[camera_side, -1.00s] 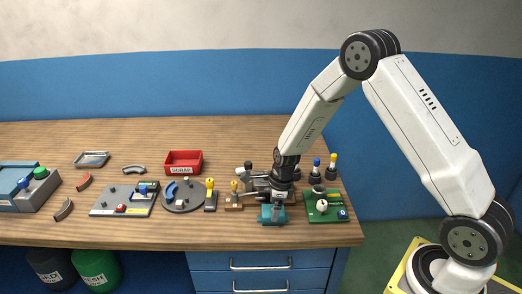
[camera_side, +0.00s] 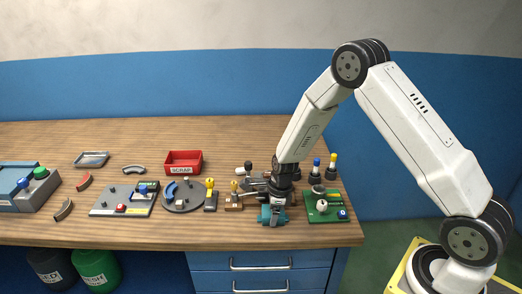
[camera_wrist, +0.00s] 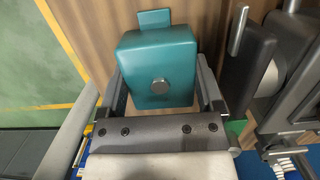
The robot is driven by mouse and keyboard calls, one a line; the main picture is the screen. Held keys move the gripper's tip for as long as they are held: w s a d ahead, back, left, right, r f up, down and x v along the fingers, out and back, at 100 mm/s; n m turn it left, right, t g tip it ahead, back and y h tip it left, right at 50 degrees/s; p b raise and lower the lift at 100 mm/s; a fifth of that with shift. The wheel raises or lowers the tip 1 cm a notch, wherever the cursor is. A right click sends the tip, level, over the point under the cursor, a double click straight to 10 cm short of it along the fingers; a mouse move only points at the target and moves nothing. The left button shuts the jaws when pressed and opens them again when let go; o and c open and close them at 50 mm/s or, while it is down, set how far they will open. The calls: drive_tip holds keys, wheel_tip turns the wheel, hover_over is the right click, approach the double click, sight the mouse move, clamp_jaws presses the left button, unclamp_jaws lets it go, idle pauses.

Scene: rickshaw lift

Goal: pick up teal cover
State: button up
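The teal cover (camera_wrist: 158,62) is a rounded block with a silver knob on top and a small tab at its far end. In the side view the cover (camera_side: 266,215) stands near the front edge of the bench, partly hidden by my gripper (camera_side: 275,212). In the wrist view my gripper (camera_wrist: 163,88) is open, with one finger along each side of the cover's near part. A narrow gap shows at the right finger. I cannot tell whether the left finger touches the cover.
A dark grey clamp-like fixture (camera_wrist: 275,75) stands close to the right in the wrist view. In the side view a green board (camera_side: 325,208) is just right of the cover, and a brown block with a yellow knob (camera_side: 234,198) is to its left. The bench's front edge is close.

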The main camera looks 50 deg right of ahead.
drive_tip(key=c, duration=0.3)
drive_tip(key=shift+c, duration=0.2)
drive_tip(key=shift+r, duration=0.15)
drive_tip(key=shift+r, duration=0.5)
drive_tip(key=s+a+r, duration=0.1)
drive_tip(key=s+r, duration=1)
drive_tip(key=s, duration=0.3)
drive_tip(key=shift+r, duration=0.35)
drive_tip(key=shift+w, duration=0.1)
